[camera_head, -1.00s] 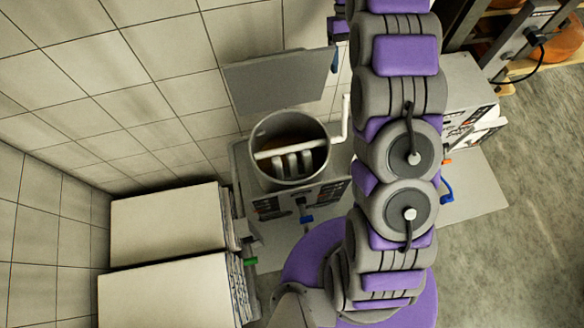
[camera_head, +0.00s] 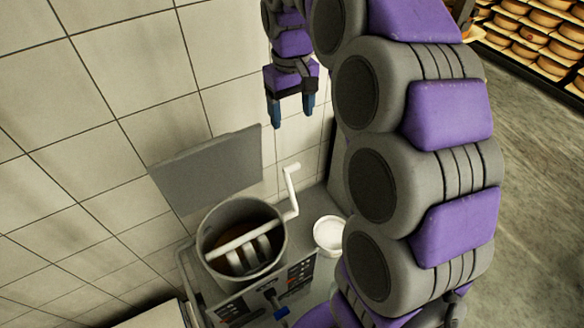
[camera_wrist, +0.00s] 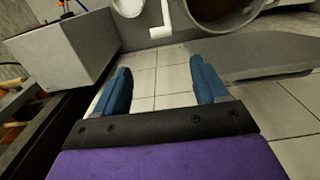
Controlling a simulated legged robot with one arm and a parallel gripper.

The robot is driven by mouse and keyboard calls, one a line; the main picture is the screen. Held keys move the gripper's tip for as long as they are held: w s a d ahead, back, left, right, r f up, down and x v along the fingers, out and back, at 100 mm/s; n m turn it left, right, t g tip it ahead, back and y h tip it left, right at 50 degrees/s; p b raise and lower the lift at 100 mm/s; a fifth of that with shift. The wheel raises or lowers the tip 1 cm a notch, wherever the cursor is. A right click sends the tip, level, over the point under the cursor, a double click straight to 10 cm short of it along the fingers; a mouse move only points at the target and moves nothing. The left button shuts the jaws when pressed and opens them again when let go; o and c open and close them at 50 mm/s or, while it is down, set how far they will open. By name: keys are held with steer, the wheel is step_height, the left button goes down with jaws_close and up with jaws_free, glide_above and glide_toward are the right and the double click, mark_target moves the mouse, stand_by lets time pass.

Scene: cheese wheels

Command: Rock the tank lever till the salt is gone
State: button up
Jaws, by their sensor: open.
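The tank (camera_head: 209,235) is a round grey metal pot with brown contents and paddles inside. Its white crank lever (camera_head: 293,191) rises at the right of the rim, joined to a white bar across the tank. A white bowl (camera_head: 317,237) with pale contents, possibly salt, stands right of the tank. My gripper (camera_head: 291,112) is open and empty, above and apart from the lever, its blue fingers pointing down. In the wrist view the lever (camera_wrist: 161,27) shows beyond the open fingers, between the bowl (camera_wrist: 128,7) and the tank (camera_wrist: 218,22).
A grey panel (camera_head: 207,170) stands behind the tank against the tiled wall (camera_head: 120,90). A grey box-like unit (camera_wrist: 65,47) is at the upper left in the wrist view. Shelves of cheese wheels (camera_head: 545,35) stand at the far right. Open floor (camera_head: 530,200) lies right of my arm.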

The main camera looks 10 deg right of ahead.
mark_target(292, 167)
steer(key=f+b, duration=0.1)
steer(key=f, duration=1.6)
steer(key=shift+s+f, duration=0.1)
steer(key=shift+s, duration=0.1)
jaws_close()
